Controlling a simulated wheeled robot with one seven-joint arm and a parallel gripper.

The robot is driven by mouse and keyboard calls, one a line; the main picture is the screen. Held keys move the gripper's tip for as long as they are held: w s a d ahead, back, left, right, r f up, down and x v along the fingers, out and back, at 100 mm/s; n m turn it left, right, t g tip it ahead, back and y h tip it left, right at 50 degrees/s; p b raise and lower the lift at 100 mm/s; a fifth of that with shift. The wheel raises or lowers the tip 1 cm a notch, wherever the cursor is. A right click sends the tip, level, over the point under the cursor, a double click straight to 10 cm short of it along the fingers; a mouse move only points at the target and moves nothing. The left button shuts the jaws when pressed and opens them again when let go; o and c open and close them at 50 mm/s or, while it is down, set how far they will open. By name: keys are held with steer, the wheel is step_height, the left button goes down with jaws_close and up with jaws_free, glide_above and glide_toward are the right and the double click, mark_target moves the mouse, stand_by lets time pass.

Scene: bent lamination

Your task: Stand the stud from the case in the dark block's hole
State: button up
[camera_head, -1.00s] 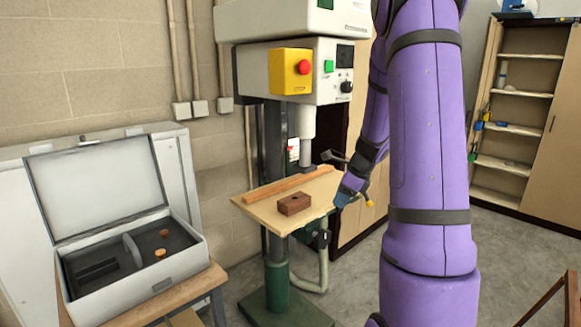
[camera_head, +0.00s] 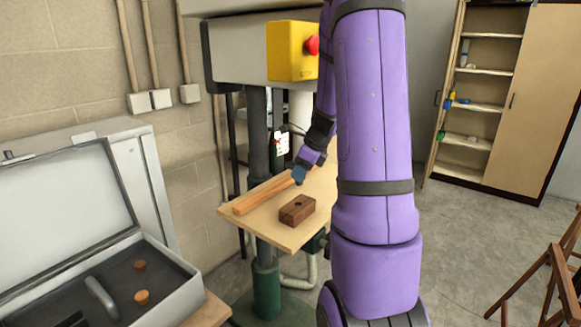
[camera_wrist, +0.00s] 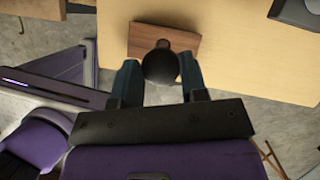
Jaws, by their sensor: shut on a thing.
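The dark brown block (camera_head: 297,209) lies on the pale wooden table of the drill press, with a dark hole in its top. In the wrist view the block (camera_wrist: 143,38) lies beyond my fingertips. My gripper (camera_head: 299,175) is above the table, over the far side of the block in the head view. In the wrist view my gripper (camera_wrist: 160,80) is shut on the stud (camera_wrist: 160,66), seen as a dark round end between the fingers. The stud overlaps the block's near edge in that view and hides the hole; I cannot tell its height above the block.
A wooden strip (camera_head: 265,193) lies along the table's (camera_head: 262,224) back edge. The press column stands behind it. The open grey case (camera_head: 178,300) at left holds two orange-topped pieces (camera_head: 141,297). A brown wooden stand (camera_head: 560,270) is at right.

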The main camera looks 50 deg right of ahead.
steer(key=shift+f, duration=3.1)
steer(key=shift+w+a, duration=0.15)
steer(key=shift+f, duration=0.55)
stand_by(0.6)
steer(key=o, duration=1.4)
steer(key=shift+r, duration=3.5)
